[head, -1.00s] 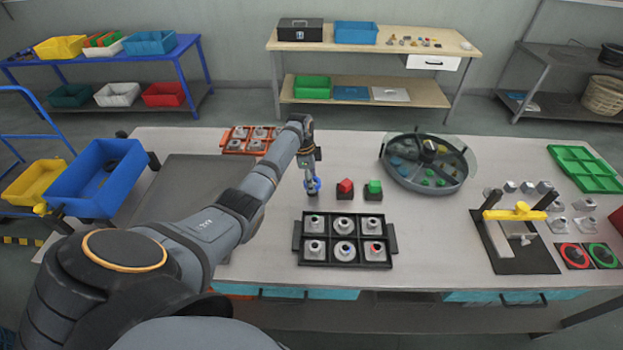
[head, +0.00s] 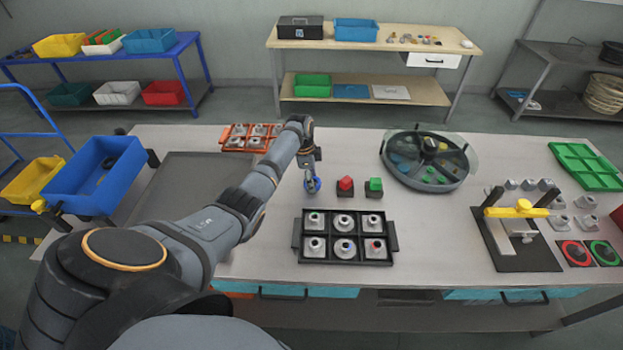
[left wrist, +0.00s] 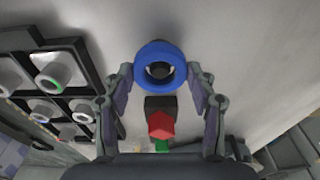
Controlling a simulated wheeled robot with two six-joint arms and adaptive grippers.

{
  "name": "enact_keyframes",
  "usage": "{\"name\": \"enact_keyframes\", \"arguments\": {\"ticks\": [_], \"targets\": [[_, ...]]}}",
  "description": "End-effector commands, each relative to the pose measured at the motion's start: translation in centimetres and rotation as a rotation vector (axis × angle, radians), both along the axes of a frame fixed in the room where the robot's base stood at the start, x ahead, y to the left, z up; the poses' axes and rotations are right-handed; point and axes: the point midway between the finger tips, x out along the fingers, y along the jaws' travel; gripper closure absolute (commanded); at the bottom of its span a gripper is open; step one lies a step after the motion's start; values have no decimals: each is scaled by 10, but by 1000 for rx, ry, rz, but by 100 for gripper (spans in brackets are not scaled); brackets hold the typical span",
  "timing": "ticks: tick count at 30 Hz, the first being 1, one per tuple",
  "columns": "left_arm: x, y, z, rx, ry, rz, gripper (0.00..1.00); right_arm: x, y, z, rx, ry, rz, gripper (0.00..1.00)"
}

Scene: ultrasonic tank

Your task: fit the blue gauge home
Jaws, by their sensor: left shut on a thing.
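The blue gauge (left wrist: 147,82) shows as a blue ring with a dark centre in the left wrist view. In the head view the blue gauge (head: 311,186) is small, at the tip of my left arm. My left gripper (head: 311,178) is shut on it, with one finger on each side of the ring in the wrist view. Whether the ring touches anything below cannot be told. A black tray (head: 299,225) with grey round-topped fittings, some with coloured centres, lies nearer me, to the right of the gripper. My right gripper is not in view.
A red piece (head: 345,184) and a green piece (head: 374,185) on dark bases stand just right of the gripper. A round carousel (head: 462,178) stands farther right. An orange tray (head: 228,147) lies behind the arm. The table between gripper and black tray is clear.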

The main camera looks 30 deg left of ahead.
Motion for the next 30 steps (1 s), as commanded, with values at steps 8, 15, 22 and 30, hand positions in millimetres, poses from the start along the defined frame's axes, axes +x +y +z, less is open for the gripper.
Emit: {"name": "enact_keyframes", "arguments": {"ticks": [8,15,22,30], "targets": [[0,0,-4,0,-1,0,85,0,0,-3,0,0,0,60],[0,0,-7,1,-1,0,85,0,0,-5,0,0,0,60],[0,0,-9,1,-1,0,85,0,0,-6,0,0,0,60],[0,0,-9,0,-1,0,85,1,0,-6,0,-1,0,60]]}}
